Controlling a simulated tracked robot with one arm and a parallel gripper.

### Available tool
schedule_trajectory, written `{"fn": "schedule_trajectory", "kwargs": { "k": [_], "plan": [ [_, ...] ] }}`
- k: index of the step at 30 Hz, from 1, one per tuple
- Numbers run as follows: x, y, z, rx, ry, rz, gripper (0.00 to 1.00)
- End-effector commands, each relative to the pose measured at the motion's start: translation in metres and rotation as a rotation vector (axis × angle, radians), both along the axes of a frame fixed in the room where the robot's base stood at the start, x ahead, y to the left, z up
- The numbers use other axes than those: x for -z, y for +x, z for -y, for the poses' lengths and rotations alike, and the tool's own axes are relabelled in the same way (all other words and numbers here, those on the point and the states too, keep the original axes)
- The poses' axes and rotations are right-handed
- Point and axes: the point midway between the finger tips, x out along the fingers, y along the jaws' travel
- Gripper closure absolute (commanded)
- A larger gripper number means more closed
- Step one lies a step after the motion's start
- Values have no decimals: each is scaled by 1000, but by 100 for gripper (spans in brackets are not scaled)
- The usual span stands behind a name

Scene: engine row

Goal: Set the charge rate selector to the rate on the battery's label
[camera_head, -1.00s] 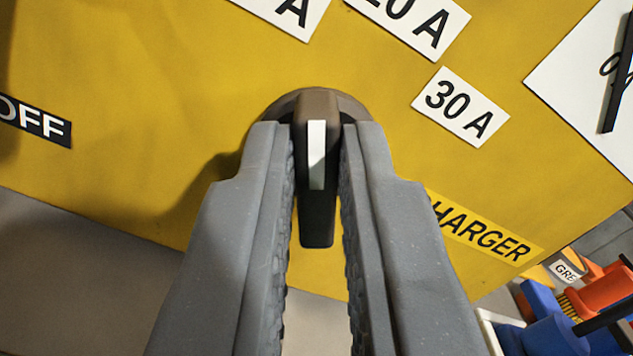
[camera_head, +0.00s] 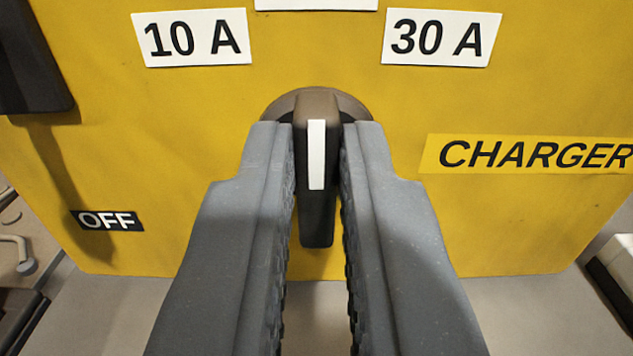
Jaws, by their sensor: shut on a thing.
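The charge rate selector (camera_head: 317,222) is a dark knob with a white pointer stripe, on the yellow charger panel (camera_head: 330,70). My gripper (camera_head: 317,135) is shut on it, one finger on each side. The stripe points straight up in the picture, at a white label (camera_head: 315,4) cut off by the top edge. The 10 A label (camera_head: 197,38) is up left, the 30 A label (camera_head: 440,38) up right, and the OFF label (camera_head: 107,221) low left. The battery's label is not in view.
A CHARGER sign (camera_head: 535,154) is on the panel at the right. A dark block (camera_head: 32,60) juts out at the upper left and casts a shadow. A pale surface lies below the panel, with partly seen items at both lower sides.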

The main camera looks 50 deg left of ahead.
Motion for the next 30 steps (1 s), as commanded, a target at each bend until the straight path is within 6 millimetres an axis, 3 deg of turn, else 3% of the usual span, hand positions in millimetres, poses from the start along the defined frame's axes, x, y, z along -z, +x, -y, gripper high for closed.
{"fn": "schedule_trajectory", "kwargs": {
  "k": [9, 12, 23, 30],
  "plan": [
    [2, -1, -1, -2, -2, -3, 100],
    [2, -1, -1, -2, -2, -3, 67],
    [1, -1, 1, 0, -1, -2, 67],
    [1, -16, 18, 0, -2, -4, 67]
  ]
}}
